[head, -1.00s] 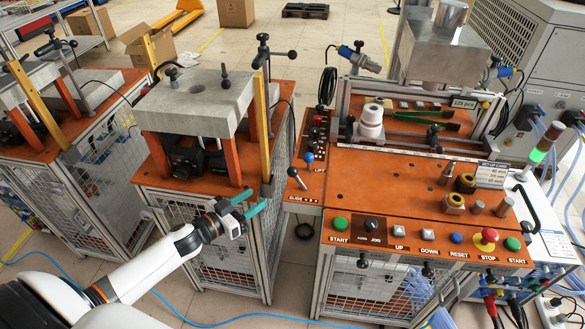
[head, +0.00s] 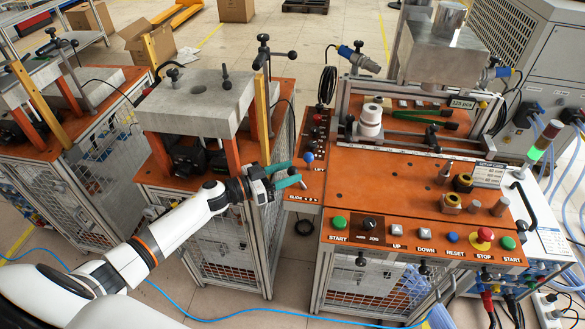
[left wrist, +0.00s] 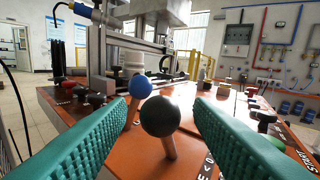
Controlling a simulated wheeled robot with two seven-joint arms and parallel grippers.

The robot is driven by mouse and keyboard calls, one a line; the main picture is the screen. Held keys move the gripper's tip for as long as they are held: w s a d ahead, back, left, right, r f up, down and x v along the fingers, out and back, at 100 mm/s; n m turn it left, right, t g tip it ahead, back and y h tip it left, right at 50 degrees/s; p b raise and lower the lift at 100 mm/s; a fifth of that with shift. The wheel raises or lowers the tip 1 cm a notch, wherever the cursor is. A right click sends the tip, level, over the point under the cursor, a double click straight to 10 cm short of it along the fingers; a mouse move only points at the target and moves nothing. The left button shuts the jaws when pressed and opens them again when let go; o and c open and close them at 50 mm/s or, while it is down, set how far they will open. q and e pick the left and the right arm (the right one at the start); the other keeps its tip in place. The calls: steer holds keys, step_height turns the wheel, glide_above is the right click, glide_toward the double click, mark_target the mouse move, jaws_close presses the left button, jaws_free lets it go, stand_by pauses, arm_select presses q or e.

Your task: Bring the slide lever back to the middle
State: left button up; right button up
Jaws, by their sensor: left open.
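Two ball-topped levers stand on the small orange side panel of the press. The black-ball lever (left wrist: 160,117), nearest the SLIDE lettering, sits between my fingers in the left wrist view, and its stick leans. The blue-ball lever (head: 308,157) stands behind it and also shows in the left wrist view (left wrist: 139,87). My left gripper (head: 296,172) is open, its two teal fingers on either side of the black ball with gaps to it. In the head view the fingers largely hide the black ball. My right gripper is not in view.
The button panel (head: 400,243), with several coloured buttons and a red stop knob (head: 484,235), lies right of the side panel. A stone-topped fixture (head: 200,100) on an orange table stands left, close beside my left arm. White spools (head: 370,122) stand behind.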

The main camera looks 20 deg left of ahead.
arm_select(q)
steer(key=shift+x, duration=1)
jaws_close()
steer(key=shift+a, duration=0.1)
